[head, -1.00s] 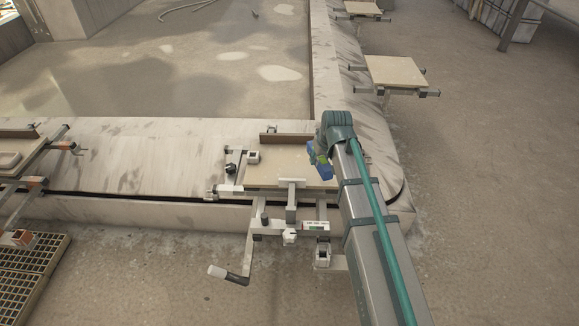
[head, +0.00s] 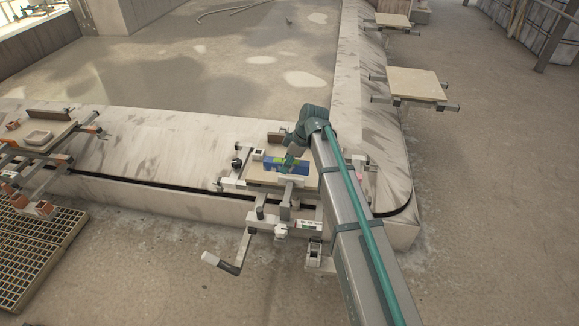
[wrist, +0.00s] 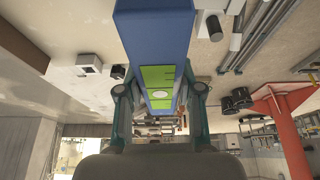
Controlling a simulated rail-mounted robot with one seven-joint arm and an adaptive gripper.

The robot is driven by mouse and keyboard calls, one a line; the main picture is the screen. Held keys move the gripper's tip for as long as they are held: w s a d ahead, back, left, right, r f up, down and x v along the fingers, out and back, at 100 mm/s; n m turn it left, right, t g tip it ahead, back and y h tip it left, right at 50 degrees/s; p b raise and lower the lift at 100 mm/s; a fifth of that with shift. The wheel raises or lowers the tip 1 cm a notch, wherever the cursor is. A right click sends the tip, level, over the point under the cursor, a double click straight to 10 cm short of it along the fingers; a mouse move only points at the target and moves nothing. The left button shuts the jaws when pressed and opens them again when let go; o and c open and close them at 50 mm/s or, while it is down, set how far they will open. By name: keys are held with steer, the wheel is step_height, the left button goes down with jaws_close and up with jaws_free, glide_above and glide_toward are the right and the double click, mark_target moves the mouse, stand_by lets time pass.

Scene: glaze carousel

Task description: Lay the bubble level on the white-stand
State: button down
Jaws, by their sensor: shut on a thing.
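The bubble level is a blue bar with a yellow-green middle; in the head view the level (head: 270,167) is over the pale board (head: 256,179) of the near carriage. In the wrist view the level (wrist: 155,28) runs away from my gripper. My gripper (head: 290,158) is shut on its green section, with a finger on each side in the wrist view (wrist: 160,98). Whether the level touches anything below is unclear. No piece is clearly identifiable as the white-stand; a small white block (head: 257,154) stands at the board's far side, left of the level.
A brown upright strip (head: 277,138) edges the board's back. A crank handle (head: 222,262) and a white block (head: 314,252) stick out in front. An empty board (head: 416,84) is back right.

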steer(key=w+f, duration=0.2)
steer(key=w, duration=0.1)
steer(key=w+f, duration=0.5)
steer(key=w, duration=0.2)
steer(key=shift+a+f, duration=0.35)
steer(key=shift+a, duration=0.05)
steer(key=shift+w+f+p, duration=0.15)
steer(key=shift+f+p, duration=0.3)
steer(key=shift+f, duration=1.4)
steer(key=shift+f, duration=0.1)
steer(key=c, duration=0.7)
jaws_free()
steer(key=shift+c, duration=0.2)
steer(key=v, duration=1.2)
